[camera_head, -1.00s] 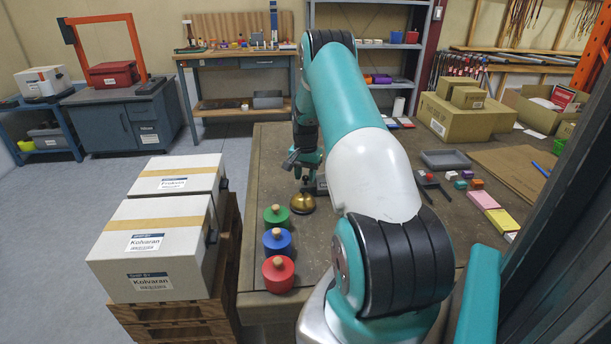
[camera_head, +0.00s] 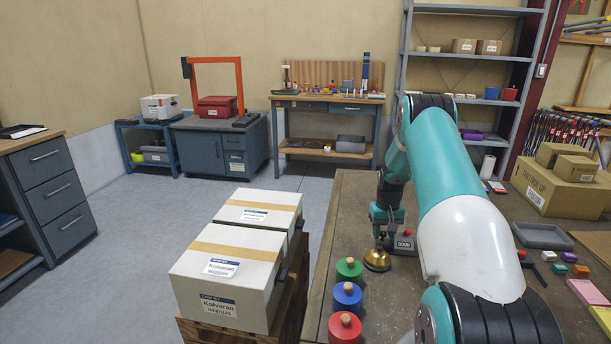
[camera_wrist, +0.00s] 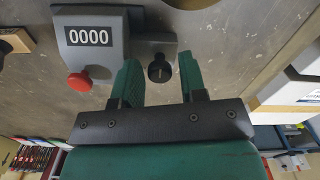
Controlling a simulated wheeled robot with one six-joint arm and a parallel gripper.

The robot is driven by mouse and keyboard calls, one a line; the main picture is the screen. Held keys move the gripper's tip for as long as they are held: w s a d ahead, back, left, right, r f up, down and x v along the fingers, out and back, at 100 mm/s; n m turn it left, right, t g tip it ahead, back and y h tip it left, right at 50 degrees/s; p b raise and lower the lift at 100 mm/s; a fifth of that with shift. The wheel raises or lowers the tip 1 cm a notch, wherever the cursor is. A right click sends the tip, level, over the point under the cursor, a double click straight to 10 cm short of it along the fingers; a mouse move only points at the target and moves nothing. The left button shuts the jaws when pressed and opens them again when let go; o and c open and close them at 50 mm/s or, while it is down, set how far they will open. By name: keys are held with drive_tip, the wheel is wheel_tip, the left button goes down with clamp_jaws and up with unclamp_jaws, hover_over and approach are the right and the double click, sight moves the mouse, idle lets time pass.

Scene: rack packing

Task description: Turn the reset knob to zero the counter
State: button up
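The counter (camera_wrist: 90,45) is a grey box with a white-on-black display reading 0000 and a red button (camera_wrist: 79,82). It also shows on the workbench in the head view (camera_head: 404,246). The black reset knob (camera_wrist: 159,72) sits on a small grey base beside the counter in the wrist view, with a pale mark on its face. My gripper (camera_wrist: 158,84) is open, its two green fingers apart, one to each side of the knob as seen. A gap shows around the knob; I see no contact. In the head view my gripper (camera_head: 384,228) hides the knob.
A brass bell (camera_head: 377,260) stands close to my gripper. Green (camera_head: 349,269), blue (camera_head: 347,295) and red (camera_head: 345,327) knobbed cylinders line the bench's left edge. A grey tray (camera_head: 542,236) and small blocks lie to the right. White boxes (camera_head: 230,270) stand left of the bench.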

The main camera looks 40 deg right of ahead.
sight(384, 232)
drive_tip(key=n+p, duration=0.1)
drive_tip(key=n, duration=0.3)
drive_tip(key=n+p, duration=0.1)
drive_tip(key=shift+d+r+n+p, duration=0.35)
drive_tip(key=shift+r+n, duration=0.05)
drive_tip(key=n+p, duration=0.2)
drive_tip(key=n, duration=0.2)
drive_tip(key=shift+p, duration=0.35)
drive_tip(key=shift+w+d+r+n, duration=0.1)
drive_tip(key=shift+r+n, duration=0.2)
drive_tip(key=shift+n, duration=0.1)
wheel_tip(384, 232, up, 16)
drive_tip(key=b, duration=0.4)
drive_tip(key=w+a+r, duration=0.1)
drive_tip(key=a+r, duration=0.1)
drive_tip(key=a, duration=0.7)
drive_tip(key=w+a+r+n+b, duration=0.1)
drive_tip(key=w+a+r, duration=0.1)
drive_tip(key=a, duration=0.8)
drive_tip(key=w+a+r+t+y, duration=0.1)
drive_tip(key=a+r, duration=0.3)
drive_tip(key=a, duration=0.6)
drive_tip(key=shift+w+a+n+b, duration=0.15)
drive_tip(key=shift+n+b, duration=0.2)
drive_tip(key=shift+n, duration=0.05)
